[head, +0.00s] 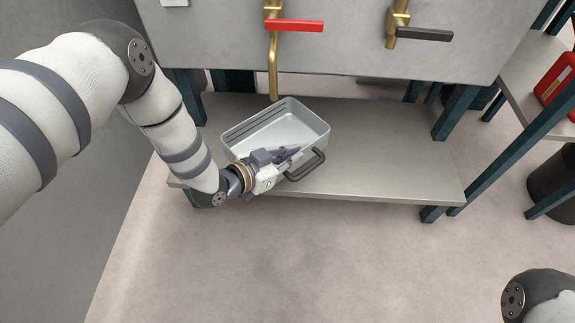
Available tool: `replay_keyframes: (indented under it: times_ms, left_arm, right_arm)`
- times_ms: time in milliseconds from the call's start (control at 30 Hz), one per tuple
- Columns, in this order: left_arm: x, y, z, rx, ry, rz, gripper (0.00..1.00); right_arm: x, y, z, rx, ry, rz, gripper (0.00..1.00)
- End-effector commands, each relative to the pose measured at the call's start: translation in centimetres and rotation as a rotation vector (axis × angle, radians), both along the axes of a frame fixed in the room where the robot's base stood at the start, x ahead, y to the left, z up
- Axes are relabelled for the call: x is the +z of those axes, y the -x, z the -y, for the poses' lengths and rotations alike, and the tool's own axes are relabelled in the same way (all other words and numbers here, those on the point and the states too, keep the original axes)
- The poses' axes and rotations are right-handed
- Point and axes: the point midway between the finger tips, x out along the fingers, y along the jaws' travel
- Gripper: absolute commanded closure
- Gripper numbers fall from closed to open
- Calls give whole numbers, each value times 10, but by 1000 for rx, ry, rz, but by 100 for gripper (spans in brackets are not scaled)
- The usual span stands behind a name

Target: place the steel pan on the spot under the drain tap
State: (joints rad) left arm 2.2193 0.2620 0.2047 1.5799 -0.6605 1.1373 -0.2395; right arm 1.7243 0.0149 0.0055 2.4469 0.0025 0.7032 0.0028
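The steel pan (298,128) is a grey open tray with a dark handle (308,167) on its near side. It sits upright on or just above the low shelf, partly under the brass drain tap with the red lever (294,25). The tap's spout (273,85) ends near the pan's back-left rim. My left gripper (290,154) reaches in from the left at the pan's near wall, next to the handle, and hides part of it. I cannot tell whether its fingers are closed on the pan. My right gripper is out of view.
The grey shelf (400,150) is clear to the right of the pan. A second brass tap with a black lever (424,34) is at upper right. Dark legs (458,112) carry the shelf. A red can (558,80) and a dark bin (550,178) stand at far right.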

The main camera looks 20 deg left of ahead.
Motion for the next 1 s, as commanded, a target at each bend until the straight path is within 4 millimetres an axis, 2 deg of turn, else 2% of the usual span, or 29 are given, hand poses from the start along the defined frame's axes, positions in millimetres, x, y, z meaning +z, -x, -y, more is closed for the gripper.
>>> replay_keyframes:
  times_ms: [33, 267, 333, 467, 700, 833, 933, 1000]
  left_arm:
    - [-24, -6, -4, -1, -1, -10, 100]
    - [-42, -26, -12, -2, 1, -4, 100]
    - [-51, -32, -16, -1, 0, -4, 100]
    - [-77, -30, -15, -2, 1, -9, 100]
    - [-74, -31, -15, -2, 1, -3, 100]
    - [-79, -31, -15, -2, 1, -3, 100]
    - [-79, -30, -15, -2, 1, -5, 77]
    - [-78, -30, -15, -2, 1, -5, 75]
  right_arm:
    - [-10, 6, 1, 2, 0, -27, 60]
    - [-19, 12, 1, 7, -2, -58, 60]
    - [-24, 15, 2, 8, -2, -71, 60]
    - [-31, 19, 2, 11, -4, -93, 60]
    - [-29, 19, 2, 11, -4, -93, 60]
    - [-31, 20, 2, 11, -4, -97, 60]
    - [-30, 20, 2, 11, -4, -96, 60]
    - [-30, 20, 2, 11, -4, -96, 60]
